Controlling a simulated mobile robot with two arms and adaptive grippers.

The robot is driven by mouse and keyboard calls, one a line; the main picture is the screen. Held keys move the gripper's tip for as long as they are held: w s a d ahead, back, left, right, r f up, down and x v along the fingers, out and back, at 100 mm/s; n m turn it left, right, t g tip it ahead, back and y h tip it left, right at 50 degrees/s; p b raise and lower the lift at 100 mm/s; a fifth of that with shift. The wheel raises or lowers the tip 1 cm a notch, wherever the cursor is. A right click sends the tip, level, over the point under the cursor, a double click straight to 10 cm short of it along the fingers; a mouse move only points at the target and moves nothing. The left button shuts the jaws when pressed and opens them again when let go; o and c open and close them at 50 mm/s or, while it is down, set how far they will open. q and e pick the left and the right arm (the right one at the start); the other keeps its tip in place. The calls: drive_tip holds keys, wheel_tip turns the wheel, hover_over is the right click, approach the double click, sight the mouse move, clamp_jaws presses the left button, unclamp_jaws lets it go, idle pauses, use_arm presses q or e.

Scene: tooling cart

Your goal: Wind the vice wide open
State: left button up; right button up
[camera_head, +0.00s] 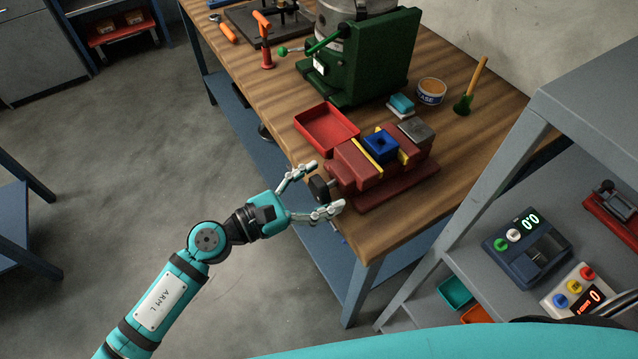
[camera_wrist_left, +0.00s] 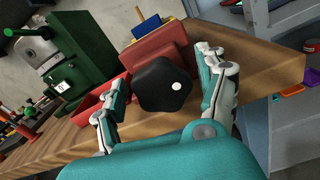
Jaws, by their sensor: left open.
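The vice (camera_head: 358,172) is dark red with yellow jaw strips and sits near the front edge of the wooden bench. A blue block (camera_head: 380,145) is between its jaws. The vice's black handle knob (camera_head: 318,188) points toward the front-left; in the left wrist view the black knob (camera_wrist_left: 163,84) has a white dot and lies between my fingers. My left gripper (camera_head: 328,188) is open, with one finger on each side of the knob; I cannot tell whether either finger touches it. My right gripper is not in view.
A green machine (camera_head: 365,58) stands further along the bench. A grey shelf unit (camera_head: 590,100) stands close at right.

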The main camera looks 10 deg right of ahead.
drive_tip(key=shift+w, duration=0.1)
use_arm(q)
drive_tip(key=c, duration=1.2)
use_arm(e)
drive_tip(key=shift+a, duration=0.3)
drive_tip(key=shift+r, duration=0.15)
use_arm(q)
drive_tip(key=n+p, duration=0.2)
drive_tip(key=n, duration=0.2)
drive_tip(key=shift+w+r, duration=0.1)
drive_tip(key=shift+r, duration=0.05)
drive_tip(key=shift+n+p, duration=0.45)
drive_tip(key=shift+n, duration=1.05)
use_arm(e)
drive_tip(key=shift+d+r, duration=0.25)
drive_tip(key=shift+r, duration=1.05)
